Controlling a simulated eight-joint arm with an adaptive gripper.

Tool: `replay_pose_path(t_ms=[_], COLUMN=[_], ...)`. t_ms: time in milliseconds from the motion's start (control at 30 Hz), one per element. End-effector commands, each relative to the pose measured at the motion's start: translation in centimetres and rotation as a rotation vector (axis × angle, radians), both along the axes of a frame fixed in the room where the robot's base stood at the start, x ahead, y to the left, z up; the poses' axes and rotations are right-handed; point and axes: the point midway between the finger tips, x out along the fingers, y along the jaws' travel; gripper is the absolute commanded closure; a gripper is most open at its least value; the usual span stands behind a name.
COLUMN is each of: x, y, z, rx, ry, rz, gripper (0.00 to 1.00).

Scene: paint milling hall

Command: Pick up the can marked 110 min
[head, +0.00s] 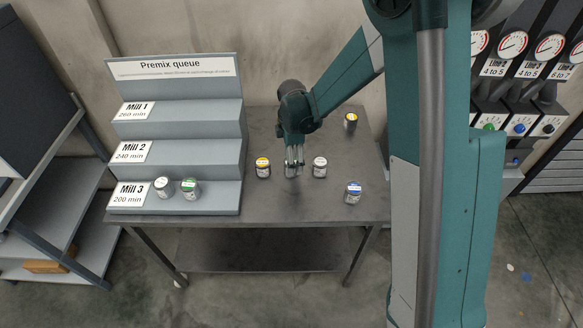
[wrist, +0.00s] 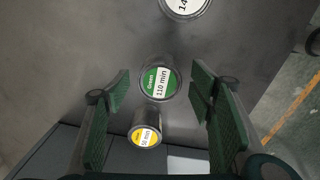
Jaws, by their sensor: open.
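The can marked 110 min (wrist: 159,83) has a round green and white lid label, reading "Green 110 min", in the wrist view. It stands upright on the table. My gripper (wrist: 160,98) is open and empty, seen from above with one finger to each side of this can's lid. How far the fingertips are above it I cannot tell. In the head view my gripper (head: 294,168) points down over the middle of the table. There I cannot make out the 110 min can, which seems hidden by my gripper.
A yellow-lidded can (head: 263,167) stands left of my gripper and a white-lidded can (head: 320,167) right, both close. A blue-lidded can (head: 353,193) and another yellow-topped can (head: 350,121) are further right. The stepped Premix queue rack (head: 190,155) holds a white-lidded and a green-lidded can.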

Motion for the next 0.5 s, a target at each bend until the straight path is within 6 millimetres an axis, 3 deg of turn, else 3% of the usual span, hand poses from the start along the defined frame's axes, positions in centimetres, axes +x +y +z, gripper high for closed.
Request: replay_pose_path(t_ms=[300, 500], x=[0.0, 0.0], y=[0.1, 0.1], z=[-3.0, -3.7], rx=[0.0, 0.0], ry=[-0.001, -0.001], rz=[0.0, 0.0], gripper=[0.46, 0.46])
